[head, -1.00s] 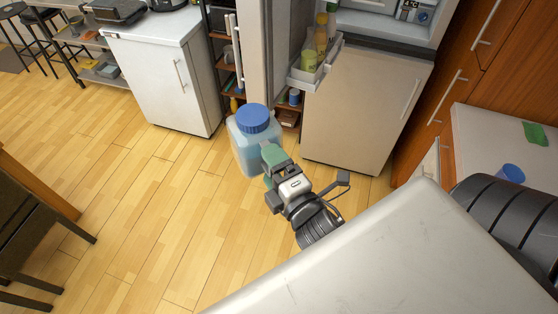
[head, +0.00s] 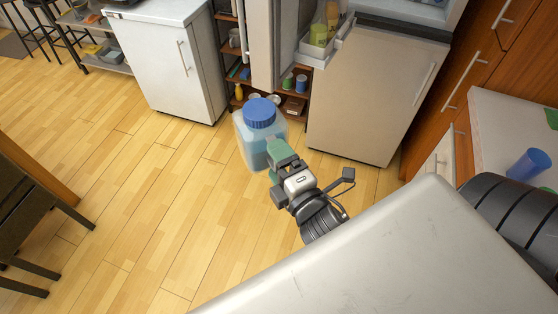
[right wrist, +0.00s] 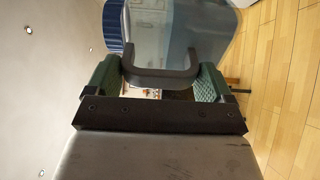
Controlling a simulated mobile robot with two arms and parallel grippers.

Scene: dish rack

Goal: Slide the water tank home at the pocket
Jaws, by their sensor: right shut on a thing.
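The water tank (head: 247,140) is a translucent blue-tinted jug with a ribbed blue cap (head: 260,113). It is held out over the wooden floor in the head view, cap up and slightly tilted. My right gripper (head: 280,160) is shut on its dark handle. In the right wrist view the green finger pads (right wrist: 155,80) lie on either side of the grey handle (right wrist: 162,77), with the tank body (right wrist: 185,35) beyond. My left gripper is not in view. I cannot make out the pocket in these views.
A counter with a blue cup (head: 528,165) is at right. Floor at left centre is clear.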

